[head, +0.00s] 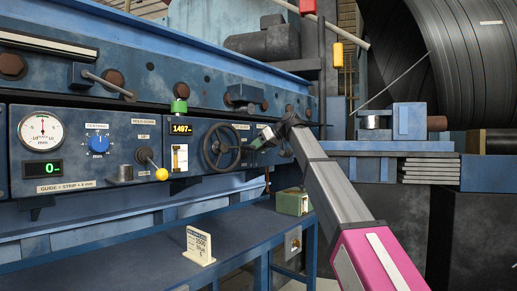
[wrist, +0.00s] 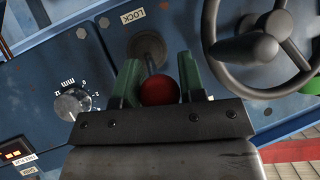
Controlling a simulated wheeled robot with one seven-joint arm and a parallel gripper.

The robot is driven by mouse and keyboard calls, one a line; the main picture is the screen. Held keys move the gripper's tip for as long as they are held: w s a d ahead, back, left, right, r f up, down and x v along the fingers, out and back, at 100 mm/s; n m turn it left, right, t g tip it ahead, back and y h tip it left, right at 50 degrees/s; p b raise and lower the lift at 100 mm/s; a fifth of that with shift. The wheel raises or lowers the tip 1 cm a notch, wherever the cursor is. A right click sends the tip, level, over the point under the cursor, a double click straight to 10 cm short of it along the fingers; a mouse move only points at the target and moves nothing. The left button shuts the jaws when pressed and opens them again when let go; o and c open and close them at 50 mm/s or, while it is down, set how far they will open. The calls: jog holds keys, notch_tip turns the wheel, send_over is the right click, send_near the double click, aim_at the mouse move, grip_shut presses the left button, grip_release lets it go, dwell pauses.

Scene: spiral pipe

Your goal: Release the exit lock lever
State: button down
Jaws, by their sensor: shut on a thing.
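The lock lever (wrist: 159,91) shows in the wrist view as a short rod with a red ball knob. It comes out of a dark round boss (wrist: 146,46) on the blue panel, beside a label reading LOCK (wrist: 133,15). My gripper (wrist: 158,72) has its green fingers on either side of the red ball and is shut on it. In the head view my gripper (head: 264,138) is at the panel, just right of the black handwheel (head: 221,146). The lever is hidden there behind my gripper and arm.
The handwheel (wrist: 257,47) is close on the right in the wrist view. A dial marked mm (wrist: 73,103) is on the left. In the head view a yellow-knobbed lever (head: 160,174) and gauge (head: 41,134) are further left. A blue shelf (head: 130,255) runs below.

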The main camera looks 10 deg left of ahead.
jog(key=shift+s+r, duration=0.1)
dwell(0.3)
jog(key=c, duration=0.7)
grip_release()
jog(key=shift+c, duration=0.2)
jog(key=v, duration=1)
jog(key=shift+d+r, duration=0.15)
jog(key=shift+d, duration=0.15)
